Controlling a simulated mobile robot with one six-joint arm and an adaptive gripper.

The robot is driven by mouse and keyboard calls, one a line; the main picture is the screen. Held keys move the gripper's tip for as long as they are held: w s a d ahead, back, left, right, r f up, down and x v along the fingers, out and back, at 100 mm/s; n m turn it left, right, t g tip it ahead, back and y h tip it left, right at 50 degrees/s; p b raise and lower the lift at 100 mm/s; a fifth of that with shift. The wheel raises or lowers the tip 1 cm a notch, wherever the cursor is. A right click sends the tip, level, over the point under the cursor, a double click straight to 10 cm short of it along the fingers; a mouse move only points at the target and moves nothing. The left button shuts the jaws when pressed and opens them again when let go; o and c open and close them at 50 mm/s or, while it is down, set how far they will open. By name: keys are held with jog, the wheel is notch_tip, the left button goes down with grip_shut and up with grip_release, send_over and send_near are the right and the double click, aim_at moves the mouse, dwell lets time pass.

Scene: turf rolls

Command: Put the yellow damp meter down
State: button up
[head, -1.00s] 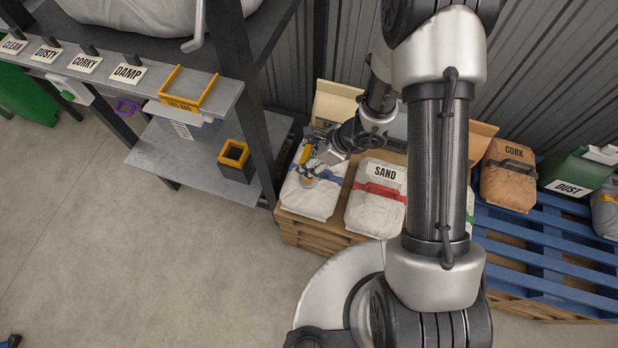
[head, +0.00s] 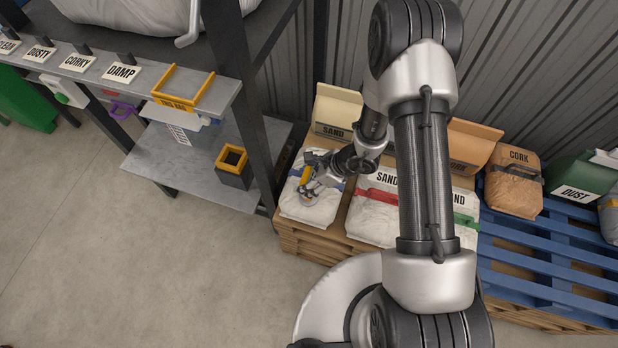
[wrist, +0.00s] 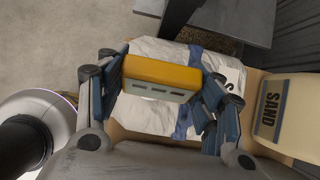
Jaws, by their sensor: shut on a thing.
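The yellow damp meter (wrist: 162,75) is between the fingers of my gripper (wrist: 160,88) in the wrist view. The gripper is shut on it. I cannot tell how far the meter is above the sack.
A yellow-rimmed dark box (head: 234,168) stands on the lower grey shelf (head: 180,165). A yellow holder (head: 184,92) is on the labelled rail beside the DAMP sign (head: 121,73). Sand sacks (head: 375,210) lie right of the gripper. A blue pallet (head: 535,240) is farther right.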

jog(key=shift+f, duration=0.2)
jog(key=o, duration=1.7)
